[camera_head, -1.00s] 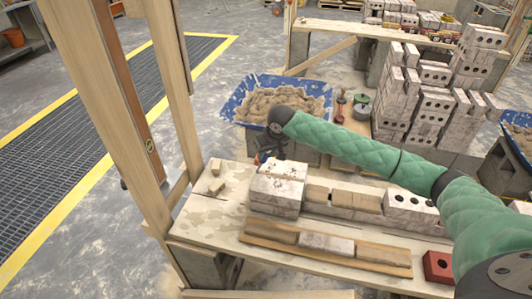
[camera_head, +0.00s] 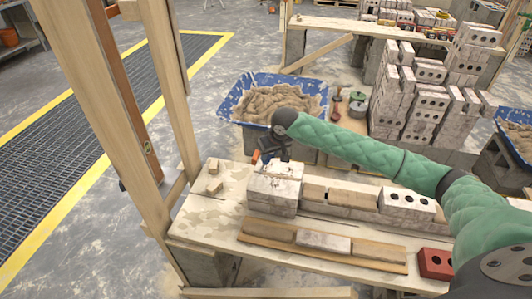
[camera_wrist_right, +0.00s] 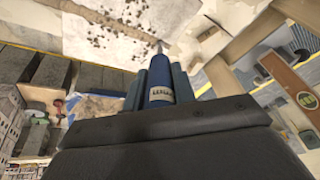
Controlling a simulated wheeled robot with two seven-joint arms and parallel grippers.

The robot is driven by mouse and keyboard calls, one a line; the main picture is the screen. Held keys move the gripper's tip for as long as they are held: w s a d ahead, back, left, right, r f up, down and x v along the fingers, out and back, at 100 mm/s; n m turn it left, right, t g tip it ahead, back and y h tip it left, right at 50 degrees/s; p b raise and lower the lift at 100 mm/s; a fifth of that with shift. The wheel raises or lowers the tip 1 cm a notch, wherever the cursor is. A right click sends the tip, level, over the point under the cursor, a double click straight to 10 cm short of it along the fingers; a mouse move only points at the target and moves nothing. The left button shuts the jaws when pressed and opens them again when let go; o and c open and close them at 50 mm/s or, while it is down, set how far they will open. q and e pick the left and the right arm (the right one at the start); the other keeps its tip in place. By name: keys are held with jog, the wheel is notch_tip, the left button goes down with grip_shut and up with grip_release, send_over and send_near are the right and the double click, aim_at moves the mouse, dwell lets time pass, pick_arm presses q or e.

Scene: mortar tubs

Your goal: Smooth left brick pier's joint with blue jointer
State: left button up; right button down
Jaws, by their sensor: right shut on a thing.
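The left brick pier (camera_head: 272,204) is a short stack of whitish bricks on the plank bench. Dark crumbs of mortar lie on its top, and the crumbed pale surface (camera_wrist_right: 110,28) also shows in the wrist view. My right gripper (camera_head: 272,153) is just above and behind the pier's top, pointing down. It is shut on the blue jointer (camera_wrist_right: 160,80), whose blue handle sits between the fingers. The jointer's thin metal tip points at the crumbed surface; whether it touches cannot be told. The joint face is partly hidden. My left gripper is not in view.
A low brick row with a holed white brick (camera_head: 407,201) continues right of the pier. A board with bricks (camera_head: 322,243) lies in front, a red brick (camera_head: 435,263) at right. A blue mortar tub (camera_head: 235,108) stands behind. A wooden post (camera_head: 175,90) rises at left.

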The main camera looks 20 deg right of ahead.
jog(key=shift+s+d+p, duration=0.65)
jog(key=shift+d, duration=0.3)
jog(key=shift+s+d+p, duration=0.6)
jog(key=shift+d+p, duration=0.05)
jog(key=shift+d, duration=0.25)
jog(key=shift+s+d, duration=0.1)
jog(key=shift+s+d+p, duration=3.05)
jog(key=shift+d+p, duration=0.35)
jog(key=shift+d, duration=1.2)
notch_tip(320, 180, up, 6)
jog(key=w+a+p, duration=0.1)
jog(key=a+p, duration=0.1)
jog(key=p, duration=0.4)
jog(key=shift+w+a, duration=0.35)
jog(key=shift+w, duration=0.05)
